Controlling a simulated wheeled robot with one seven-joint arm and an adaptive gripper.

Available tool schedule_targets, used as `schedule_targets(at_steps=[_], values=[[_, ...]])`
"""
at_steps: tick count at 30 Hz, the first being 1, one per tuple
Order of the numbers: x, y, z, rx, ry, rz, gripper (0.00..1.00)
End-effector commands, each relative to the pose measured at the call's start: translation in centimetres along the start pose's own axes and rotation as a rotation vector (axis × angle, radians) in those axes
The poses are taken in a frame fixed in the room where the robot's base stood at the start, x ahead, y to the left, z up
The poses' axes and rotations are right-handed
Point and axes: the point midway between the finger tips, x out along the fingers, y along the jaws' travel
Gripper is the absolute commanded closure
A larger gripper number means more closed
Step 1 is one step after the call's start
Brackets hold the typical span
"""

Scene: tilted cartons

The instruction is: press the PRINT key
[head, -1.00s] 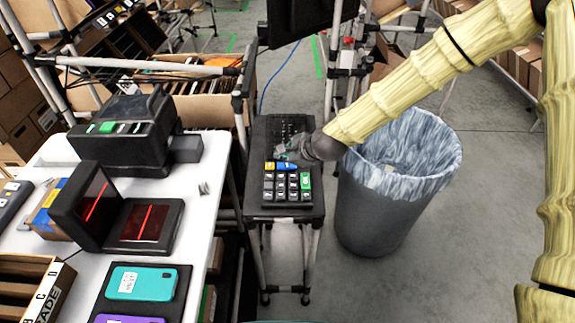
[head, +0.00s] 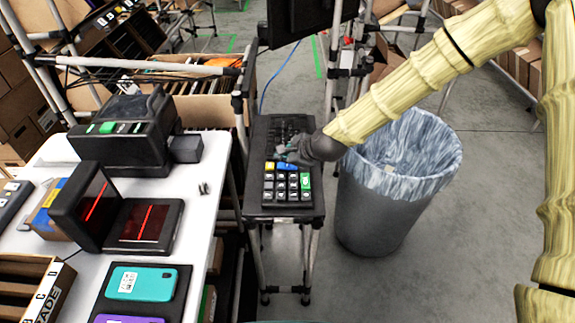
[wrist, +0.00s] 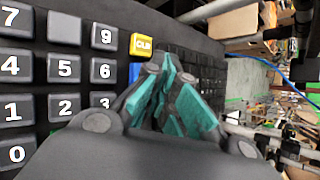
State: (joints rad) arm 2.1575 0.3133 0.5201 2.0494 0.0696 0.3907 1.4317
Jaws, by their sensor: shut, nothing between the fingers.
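A black keypad (head: 268,199) lies on a small dark stand, with white-marked number keys, a yellow key (head: 269,166), a blue key (head: 287,167) and a green key (head: 306,181). The wrist view shows the yellow key (wrist: 142,44) marked CLR and part of the blue key (wrist: 134,72) below it. I cannot read PRINT on any key. My gripper (head: 282,153) is shut and empty over the keypad's far part, just beyond the coloured keys. In the wrist view its teal-padded fingers (wrist: 167,68) hide some keys. I cannot tell whether the tips touch anything.
A dark monitor (head: 305,20) stands behind the keypad. A lined grey bin (head: 378,215) is close on the right. A white table (head: 200,215) on the left holds a black machine (head: 120,140) with a green button, a scanner (head: 150,225) and phones.

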Motion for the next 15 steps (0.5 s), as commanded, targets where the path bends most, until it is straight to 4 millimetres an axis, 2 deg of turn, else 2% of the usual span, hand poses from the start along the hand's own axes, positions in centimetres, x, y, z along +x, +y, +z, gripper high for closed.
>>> schedule_targets(at_steps=[15], values=[[0.46,0.34,-0.31,0.000,0.000,0.000,1.00]])
